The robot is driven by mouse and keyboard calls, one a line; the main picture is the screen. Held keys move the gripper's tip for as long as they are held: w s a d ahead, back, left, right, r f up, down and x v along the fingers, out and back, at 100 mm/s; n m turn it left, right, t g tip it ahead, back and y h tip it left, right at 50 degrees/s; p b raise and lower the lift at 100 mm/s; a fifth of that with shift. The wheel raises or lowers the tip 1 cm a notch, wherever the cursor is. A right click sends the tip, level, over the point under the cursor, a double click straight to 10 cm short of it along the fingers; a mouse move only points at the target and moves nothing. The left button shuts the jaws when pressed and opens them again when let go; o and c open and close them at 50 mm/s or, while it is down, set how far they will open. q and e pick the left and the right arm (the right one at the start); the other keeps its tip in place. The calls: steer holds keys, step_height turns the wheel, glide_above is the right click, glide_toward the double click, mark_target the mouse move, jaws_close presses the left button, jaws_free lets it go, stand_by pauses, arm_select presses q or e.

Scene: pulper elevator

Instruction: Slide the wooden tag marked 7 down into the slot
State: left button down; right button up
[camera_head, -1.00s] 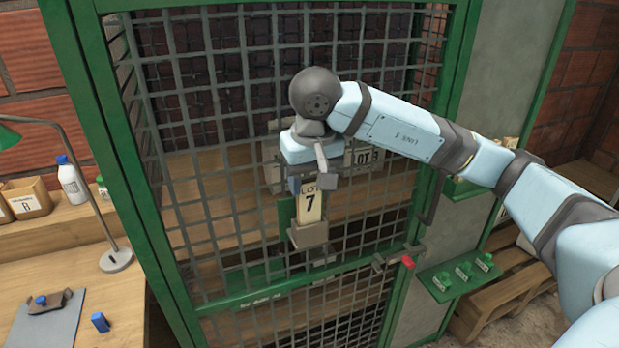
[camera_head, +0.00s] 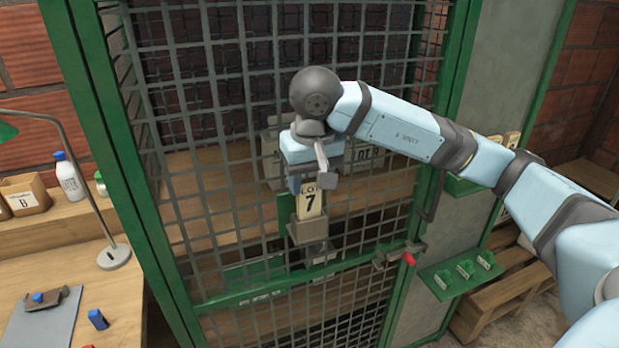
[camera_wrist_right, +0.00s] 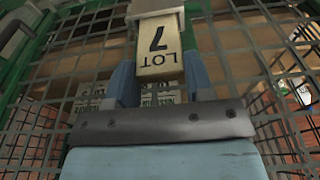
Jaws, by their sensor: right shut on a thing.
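The wooden tag (camera_head: 310,205), marked LOT 7, stands upright at the mesh door. My right gripper (camera_head: 307,186) is above it and shut on its upper end. The tag's lower end is at the mouth of the grey slot holder (camera_head: 308,234) on the door; how deep it sits is hidden. In the right wrist view, the tag (camera_wrist_right: 158,47) lies between my blue fingers (camera_wrist_right: 158,76), and the holder (camera_wrist_right: 155,9) is at the top edge. My left gripper is not in view.
The green-framed mesh door (camera_head: 220,190) fills the middle. A red-tipped latch (camera_head: 408,259) and a green shelf with several pegs (camera_head: 462,273) are at right. A bench with a lamp (camera_head: 114,257) and a bottle (camera_head: 69,177) stands at left.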

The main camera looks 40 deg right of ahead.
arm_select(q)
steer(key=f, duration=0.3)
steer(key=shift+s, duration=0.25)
arm_select(e)
steer(key=shift+f, duration=0.25)
steer(key=o, duration=1.2)
arm_select(q)
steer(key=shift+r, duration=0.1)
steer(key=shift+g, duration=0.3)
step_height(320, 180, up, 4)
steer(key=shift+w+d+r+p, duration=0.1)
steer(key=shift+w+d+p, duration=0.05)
steer(key=shift+p, duration=1.1)
arm_select(e)
steer(key=r, duration=0.4)
steer(key=s+r, duration=0.1)
steer(key=r, duration=0.4)
steer(key=s+r, duration=0.1)
steer(key=r, duration=0.4)
steer(key=shift+a, duration=0.25)
